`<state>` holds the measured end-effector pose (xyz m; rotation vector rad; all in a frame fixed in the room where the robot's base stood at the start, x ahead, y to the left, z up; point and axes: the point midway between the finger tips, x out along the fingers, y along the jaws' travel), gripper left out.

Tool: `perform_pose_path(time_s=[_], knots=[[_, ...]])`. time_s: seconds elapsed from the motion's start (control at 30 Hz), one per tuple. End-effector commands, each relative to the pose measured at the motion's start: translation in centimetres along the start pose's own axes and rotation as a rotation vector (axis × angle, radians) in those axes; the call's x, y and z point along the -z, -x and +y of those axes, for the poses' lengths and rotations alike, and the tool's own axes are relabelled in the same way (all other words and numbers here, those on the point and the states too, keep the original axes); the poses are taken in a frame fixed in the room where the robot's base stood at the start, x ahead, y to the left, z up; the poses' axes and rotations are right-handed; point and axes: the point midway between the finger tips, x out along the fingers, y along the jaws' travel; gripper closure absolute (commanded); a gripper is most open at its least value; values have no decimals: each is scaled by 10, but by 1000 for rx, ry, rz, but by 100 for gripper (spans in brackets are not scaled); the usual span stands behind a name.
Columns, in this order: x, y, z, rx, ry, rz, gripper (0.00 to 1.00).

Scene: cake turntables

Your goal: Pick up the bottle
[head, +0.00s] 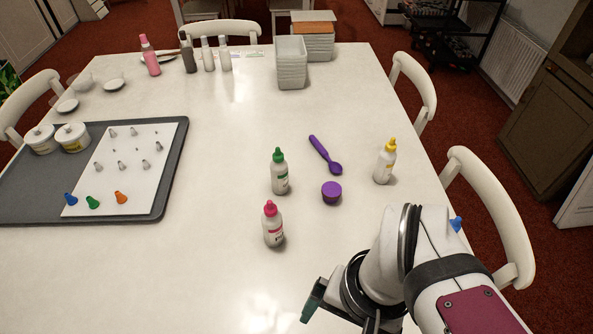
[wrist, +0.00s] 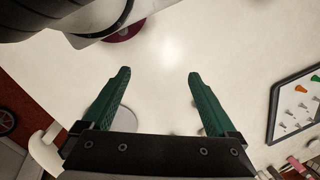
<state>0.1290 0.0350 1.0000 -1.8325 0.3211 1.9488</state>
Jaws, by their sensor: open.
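Small white squeeze bottles stand upright on the table: a green-capped bottle (head: 280,178), a pink-capped bottle (head: 273,230) in front of it, and a yellow-capped bottle (head: 384,166) to the right. A blue tip (head: 456,224) shows behind my arm; what is below it is hidden. The task does not say which bottle. My gripper (wrist: 158,75) is open and empty in the wrist view, with two green fingers spread above bare tabletop. In the head view, a green finger shows at the bottom, in front of and right of the pink-capped bottle.
The white table (head: 220,270) is clear at front left. A purple spoon (head: 325,155) and purple cup (head: 331,192) lie between the bottles. A grey tray (head: 168,190) with nozzles is at left. Taller bottles (head: 188,55) and stacked containers (head: 290,65) stand at the back. Chairs surround the table.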

Motion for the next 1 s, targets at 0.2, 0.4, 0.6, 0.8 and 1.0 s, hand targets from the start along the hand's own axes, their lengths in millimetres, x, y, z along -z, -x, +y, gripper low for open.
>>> perform_pose_path(time_s=[0.2, 0.4, 0.6, 0.8, 1.0], knots=[[0, 44, 3, -113, 131, -33, 7], [49, 42, 29, -661, 777, -163, 7], [116, 55, -26, -1276, 1435, -266, 7], [125, 41, -172, -2024, 1984, -290, 7], [108, -42, -222, 2304, -2075, 273, 7]])
